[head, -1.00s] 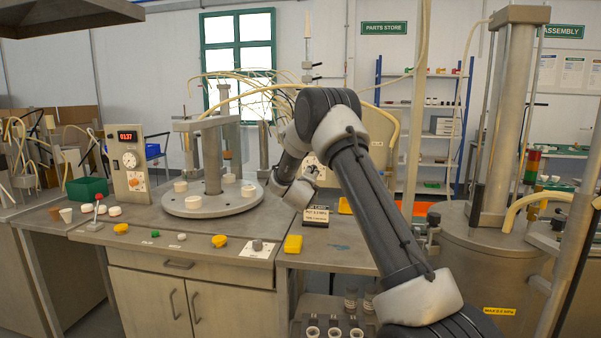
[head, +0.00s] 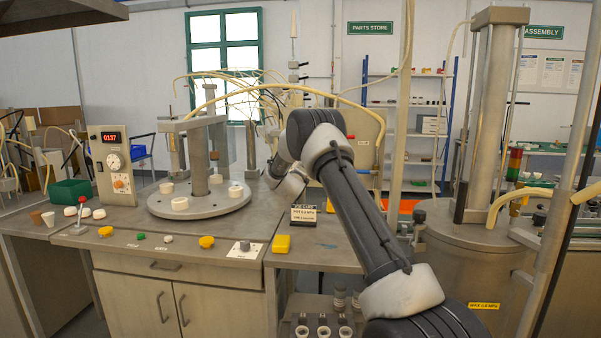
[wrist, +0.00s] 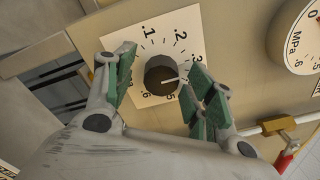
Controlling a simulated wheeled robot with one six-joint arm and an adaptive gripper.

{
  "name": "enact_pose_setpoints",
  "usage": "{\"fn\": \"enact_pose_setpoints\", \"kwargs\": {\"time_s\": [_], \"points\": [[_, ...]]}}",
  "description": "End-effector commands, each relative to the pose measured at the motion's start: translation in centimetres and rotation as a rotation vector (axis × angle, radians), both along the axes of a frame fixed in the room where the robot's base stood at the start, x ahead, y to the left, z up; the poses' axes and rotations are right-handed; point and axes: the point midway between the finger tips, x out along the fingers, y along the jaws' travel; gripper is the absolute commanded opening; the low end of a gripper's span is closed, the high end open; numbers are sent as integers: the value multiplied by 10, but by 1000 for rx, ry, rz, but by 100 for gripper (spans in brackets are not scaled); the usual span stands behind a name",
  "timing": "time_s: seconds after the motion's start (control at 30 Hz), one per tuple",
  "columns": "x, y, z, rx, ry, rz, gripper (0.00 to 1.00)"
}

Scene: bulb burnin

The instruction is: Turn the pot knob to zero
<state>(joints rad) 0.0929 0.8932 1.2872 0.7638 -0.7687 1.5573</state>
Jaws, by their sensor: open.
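In the wrist view a dark round pot knob (wrist: 159,75) sits on a white dial plate (wrist: 127,58) marked with tenths. Its pale pointer line points right, between the .3 and .5 marks. My gripper (wrist: 160,66) is open, with one green-padded finger on the left of the knob and one on the right. The right finger is close to the knob and covers part of the scale. I cannot tell whether either pad touches it. In the head view my arm hides my fingertips and the knob.
An MPa gauge (wrist: 302,35) is right of the dial in the wrist view, with a brass fitting (wrist: 279,125) and red handle below. A large steel vessel (head: 465,255) stands right.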

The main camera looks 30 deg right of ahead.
Motion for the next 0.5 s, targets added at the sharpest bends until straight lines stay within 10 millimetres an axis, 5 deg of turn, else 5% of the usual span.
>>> {"fn": "enact_pose_setpoints", "kwargs": {"time_s": [0.03,0.3,0.5], "points": [[0,0,0,0,0,0,53],[0,0,0,0,0,0,7],[0,0,-1,0,2,0,6]]}}
